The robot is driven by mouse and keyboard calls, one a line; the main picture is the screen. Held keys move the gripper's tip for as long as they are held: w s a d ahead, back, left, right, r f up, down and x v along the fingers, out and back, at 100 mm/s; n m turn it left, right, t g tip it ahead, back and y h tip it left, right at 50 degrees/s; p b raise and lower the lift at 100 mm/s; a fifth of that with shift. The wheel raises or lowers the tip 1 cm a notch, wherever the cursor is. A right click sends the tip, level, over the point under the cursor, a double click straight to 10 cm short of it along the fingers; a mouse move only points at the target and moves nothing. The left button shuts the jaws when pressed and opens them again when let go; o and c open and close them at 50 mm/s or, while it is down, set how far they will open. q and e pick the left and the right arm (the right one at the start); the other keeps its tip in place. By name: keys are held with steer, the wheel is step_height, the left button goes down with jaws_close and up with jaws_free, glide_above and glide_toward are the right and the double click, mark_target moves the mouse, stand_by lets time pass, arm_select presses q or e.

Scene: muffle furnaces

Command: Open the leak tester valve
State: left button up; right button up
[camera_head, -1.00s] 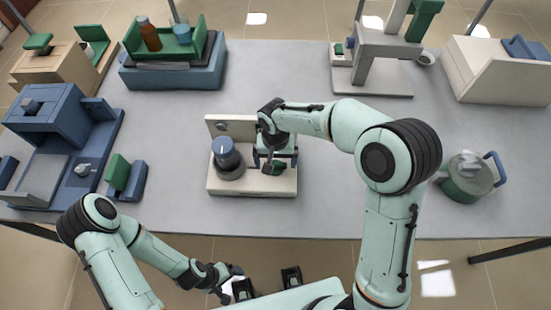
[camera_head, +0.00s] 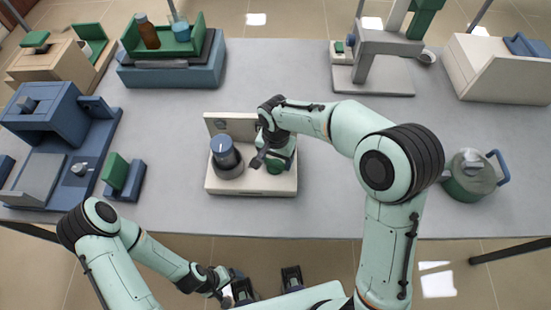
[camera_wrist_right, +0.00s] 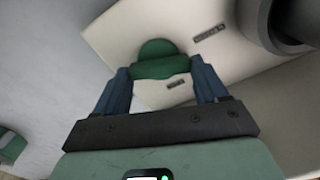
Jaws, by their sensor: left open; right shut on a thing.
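The leak tester is a cream base (camera_head: 252,184) on the grey table, with an upright back panel and a dark cylinder with a blue top (camera_head: 225,152) on its left. Its green valve knob (camera_head: 275,167) sits on the right of the base, partly hidden by my right gripper (camera_head: 273,160). In the right wrist view, the green knob (camera_wrist_right: 160,60) lies between the blue fingers of my right gripper (camera_wrist_right: 161,68), which is shut on it. My left gripper (camera_head: 232,284) is open and empty, low in front of the table, away from the tester.
A blue device (camera_head: 52,130) and a small green-and-blue block (camera_head: 124,177) stand to the left. A green pot with a lid (camera_head: 468,176) stands to the right. A grey stand (camera_head: 372,75) is at the back. The table around the tester is clear.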

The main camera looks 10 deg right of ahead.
mark_target(277, 162)
steer(key=m, duration=0.2)
steer(key=shift+m, duration=0.4)
steer(key=m, duration=0.3)
steer(key=shift+d+m+b, duration=0.1)
steer(key=shift+m+b, duration=0.2)
steer(key=shift+b, duration=0.05)
steer(key=m, duration=0.3)
steer(key=shift+s+r+m, duration=0.1)
steer(key=shift+s+m, duration=0.05)
steer(key=shift+m, duration=0.15)
arm_select(q)
steer(key=shift+p, duration=0.5)
arm_select(e)
steer(key=shift+m, duration=1.9)
arm_select(q)
steer(key=shift+r, duration=0.1)
arm_select(e)
steer(key=o, duration=1.1)
steer(key=shift+c, duration=0.2)
arm_select(q)
steer(key=shift+w+r+p, duration=0.3)
steer(key=shift+r+p, duration=0.15)
steer(key=shift+r, duration=0.05)
steer(key=shift+w+r+p, duration=0.3)
steer(key=shift+r+p, duration=0.1)
steer(key=shift+r, duration=0.1)
arm_select(e)
step_height(277, 162, up, 13)
steer(key=shift+r, duration=0.15)
